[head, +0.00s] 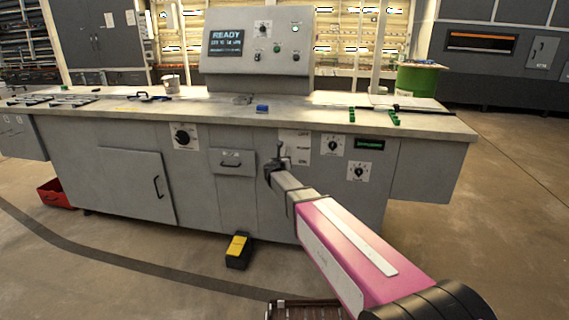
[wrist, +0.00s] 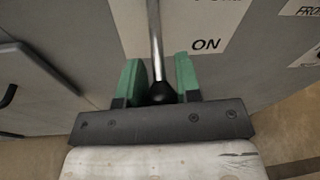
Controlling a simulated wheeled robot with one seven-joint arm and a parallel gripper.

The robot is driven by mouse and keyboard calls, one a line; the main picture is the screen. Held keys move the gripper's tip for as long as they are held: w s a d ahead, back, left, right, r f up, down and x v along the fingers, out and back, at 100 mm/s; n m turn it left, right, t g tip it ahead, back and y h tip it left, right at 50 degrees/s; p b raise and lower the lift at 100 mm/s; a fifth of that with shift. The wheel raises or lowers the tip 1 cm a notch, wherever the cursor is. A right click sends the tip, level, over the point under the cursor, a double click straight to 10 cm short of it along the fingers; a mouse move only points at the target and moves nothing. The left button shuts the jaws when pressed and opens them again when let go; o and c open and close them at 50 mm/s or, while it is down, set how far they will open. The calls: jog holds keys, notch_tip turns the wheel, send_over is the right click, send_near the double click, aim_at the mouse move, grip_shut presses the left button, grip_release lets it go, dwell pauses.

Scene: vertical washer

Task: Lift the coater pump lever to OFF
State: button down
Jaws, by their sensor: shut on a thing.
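The pump lever is a metal rod (wrist: 155,35) with a black knob (wrist: 162,92) at its near end. My gripper (wrist: 158,72) has its two green fingers on either side of the knob, shut on it. A white label (wrist: 212,28) beside the rod reads ON at its lower part; its upper text is cut off. In the head view my gripper (head: 275,166) is at the front panel of the grey machine, next to the white label plate (head: 296,144). My gripper and arm hide part of the lever there.
Dials (head: 333,145) and a green display (head: 369,143) sit right of the lever. A drawer handle (head: 231,164) and a cabinet door (head: 124,184) are to the left. A yellow-and-black pedal (head: 237,250) stands on the floor below. The console screen (head: 226,43) reads READY.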

jog(key=shift+s+a+r+g+y, duration=0.15)
jog(key=shift+r+g+y, duration=0.1)
jog(key=shift+r+g, duration=0.7)
jog(key=shift+s+d+r+g+y, duration=0.15)
jog(key=shift+r+g+y, duration=0.1)
jog(key=shift+r+g, duration=0.7)
jog(key=shift+w+r, duration=0.2)
jog(key=shift+r, duration=0.8)
jog(key=shift+w+r, duration=0.25)
jog(key=shift+r, duration=0.25)
jog(key=shift+w+r, duration=0.2)
jog(key=shift+r, duration=0.25)
jog(key=shift+w+d, duration=0.1)
jog(key=c, duration=0.9)
grip_release()
